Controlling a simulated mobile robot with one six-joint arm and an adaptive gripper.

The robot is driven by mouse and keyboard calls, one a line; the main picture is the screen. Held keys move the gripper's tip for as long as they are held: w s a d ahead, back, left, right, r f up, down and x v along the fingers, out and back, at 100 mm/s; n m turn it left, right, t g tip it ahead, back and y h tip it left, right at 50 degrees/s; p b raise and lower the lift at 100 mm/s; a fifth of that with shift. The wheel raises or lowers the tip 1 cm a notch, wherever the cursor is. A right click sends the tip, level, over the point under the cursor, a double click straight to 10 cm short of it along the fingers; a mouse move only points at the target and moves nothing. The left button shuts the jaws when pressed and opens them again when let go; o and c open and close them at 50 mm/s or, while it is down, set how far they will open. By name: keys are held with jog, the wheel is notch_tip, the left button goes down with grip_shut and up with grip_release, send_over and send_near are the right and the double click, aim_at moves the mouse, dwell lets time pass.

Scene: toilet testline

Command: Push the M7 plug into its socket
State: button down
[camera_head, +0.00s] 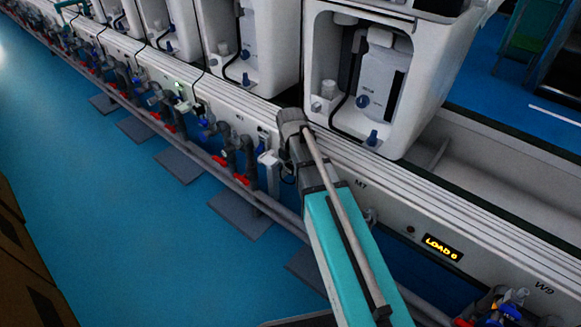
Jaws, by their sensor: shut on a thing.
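The M7 label (361,183) is on the pale side panel of the line, just right of my arm. My arm crosses the middle of the picture, and its far end is against the panel's top edge. I cannot make out my gripper's jaws. The M7 plug cannot be picked out, and neither can its socket. A small grey fitting (371,216) shows under the label, partly behind the arm. A white box-like part (268,158) is just left of the arm's far end, and I cannot tell what it is.
A lit display (441,248) reads "LOAD 0" right of M7. A white test unit (385,90) stands on the line behind the arm. Several pipes with red fittings (245,182) run along the left of the panel. The blue floor (130,225) at left is open apart from grey plates.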

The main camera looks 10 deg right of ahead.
jog(key=shift+w+d, duration=0.25)
dwell(0.5)
jog(key=shift+c, duration=0.9)
grip_release()
jog(key=shift+s+a, duration=0.15)
jog(key=shift+s+a, duration=0.6)
jog(key=shift+a, duration=0.05)
jog(key=a+r+p, duration=0.6)
jog(key=r+p, duration=0.4)
jog(key=shift+w+a+r+p, duration=0.15)
jog(key=shift+a+r+p, duration=0.1)
jog(key=shift+r+p, duration=0.15)
